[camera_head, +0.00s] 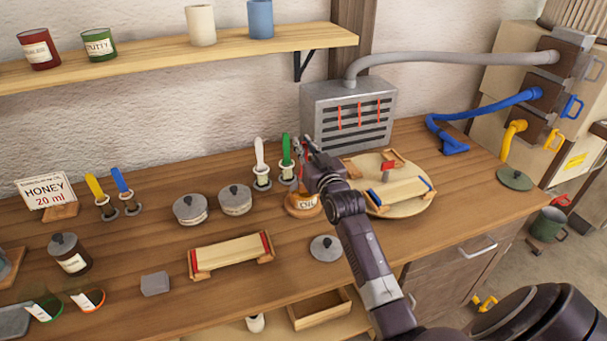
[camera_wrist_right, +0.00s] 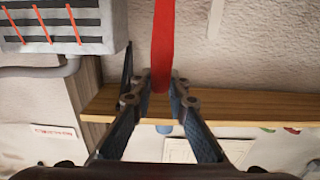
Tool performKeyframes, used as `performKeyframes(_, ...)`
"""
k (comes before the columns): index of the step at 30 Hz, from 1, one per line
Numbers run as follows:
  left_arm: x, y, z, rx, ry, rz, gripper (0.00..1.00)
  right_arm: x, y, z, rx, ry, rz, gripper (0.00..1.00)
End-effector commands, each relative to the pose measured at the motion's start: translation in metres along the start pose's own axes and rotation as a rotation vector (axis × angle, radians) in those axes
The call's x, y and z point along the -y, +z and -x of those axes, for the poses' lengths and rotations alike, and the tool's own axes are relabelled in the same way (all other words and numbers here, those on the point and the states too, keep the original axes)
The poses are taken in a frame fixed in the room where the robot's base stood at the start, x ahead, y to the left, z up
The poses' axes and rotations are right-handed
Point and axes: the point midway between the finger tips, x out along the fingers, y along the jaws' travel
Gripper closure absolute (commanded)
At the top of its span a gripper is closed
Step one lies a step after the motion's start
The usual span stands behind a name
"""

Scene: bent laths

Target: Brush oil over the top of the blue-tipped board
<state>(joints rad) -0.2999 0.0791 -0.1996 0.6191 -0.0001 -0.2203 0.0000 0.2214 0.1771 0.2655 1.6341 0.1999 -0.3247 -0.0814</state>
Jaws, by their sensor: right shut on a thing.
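The blue-tipped board (camera_head: 402,190) lies on a round pale turntable (camera_head: 388,212) at the right of the bench. The oil pot (camera_head: 303,206), labelled OIL, stands left of the turntable. My right gripper (camera_head: 303,150) is above and behind the oil pot. It is shut on a red-handled tool, seen as a red strip (camera_wrist_right: 163,45) between the fingers in the right wrist view; its lower end is hard to make out in the head view. My left gripper is not in view.
A red-tipped board (camera_head: 228,252) lies at the front. White (camera_head: 260,160) and green (camera_head: 287,155) brushes stand close left of my right gripper. A grey vented box (camera_head: 348,112) is behind it. A grey lid (camera_head: 325,248) lies in front of the oil pot.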

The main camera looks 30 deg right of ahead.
Motion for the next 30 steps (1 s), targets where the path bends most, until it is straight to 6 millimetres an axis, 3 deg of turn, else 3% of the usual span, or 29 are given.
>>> performKeyframes(18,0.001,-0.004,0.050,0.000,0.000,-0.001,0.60,0.000,-0.054,0.000,-0.001,0.000,0.000,1.00)
performKeyframes(30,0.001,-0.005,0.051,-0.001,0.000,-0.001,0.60,0.000,-0.056,0.000,-0.001,0.000,0.000,1.00)
